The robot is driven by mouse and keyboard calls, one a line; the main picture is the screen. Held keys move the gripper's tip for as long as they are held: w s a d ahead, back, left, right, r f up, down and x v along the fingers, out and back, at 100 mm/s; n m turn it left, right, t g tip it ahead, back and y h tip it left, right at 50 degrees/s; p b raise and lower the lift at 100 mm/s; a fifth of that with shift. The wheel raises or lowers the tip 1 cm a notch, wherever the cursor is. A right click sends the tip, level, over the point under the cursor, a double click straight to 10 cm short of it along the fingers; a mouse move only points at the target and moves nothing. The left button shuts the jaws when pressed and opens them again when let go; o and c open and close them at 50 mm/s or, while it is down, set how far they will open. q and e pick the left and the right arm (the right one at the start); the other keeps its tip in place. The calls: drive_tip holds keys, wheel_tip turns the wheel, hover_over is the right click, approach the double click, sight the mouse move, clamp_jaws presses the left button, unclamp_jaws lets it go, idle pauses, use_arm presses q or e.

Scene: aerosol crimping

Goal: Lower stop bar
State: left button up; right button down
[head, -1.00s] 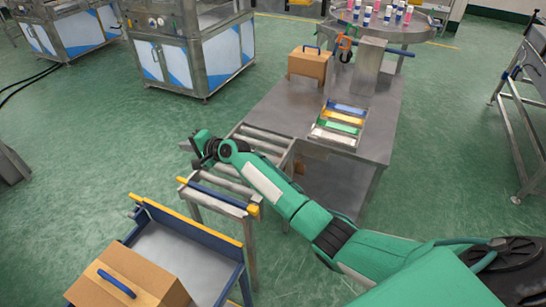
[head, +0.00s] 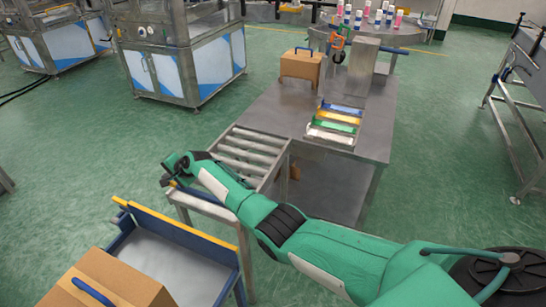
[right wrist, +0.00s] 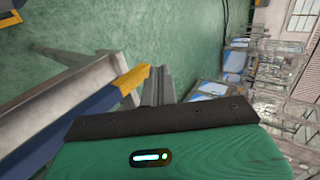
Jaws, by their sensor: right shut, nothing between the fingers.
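The stop bar is a blue bar with yellow ends across the near end of the roller conveyor. In the head view only a short blue stretch of the stop bar (head: 205,196) shows, and my right forearm covers much of the rest. My right gripper (head: 168,181) is at the bar's left end, shut and empty. In the right wrist view, the blue bar with its yellow end (right wrist: 133,79) lies just left of my shut right gripper (right wrist: 157,86). I cannot tell whether they touch. My left gripper is not in view.
A blue-and-yellow cart (head: 182,225) with a cardboard box (head: 120,280) stands in front of the conveyor. Behind are rollers (head: 250,150) and a steel table (head: 285,105) with another box (head: 302,68) and colored trays (head: 337,118). Green floor is open at left.

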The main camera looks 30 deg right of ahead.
drive_tip(key=shift+f+b, duration=0.35)
drive_tip(key=shift+f, duration=0.2)
drive_tip(key=shift+f, duration=0.1)
drive_tip(key=shift+r+p, duration=0.4)
wheel_tip(320, 180, up, 5)
drive_tip(key=p, duration=0.3)
drive_tip(key=shift+f, duration=0.2)
wheel_tip(320, 180, up, 9)
drive_tip(key=shift+b, duration=0.35)
drive_tip(key=shift+f, duration=0.1)
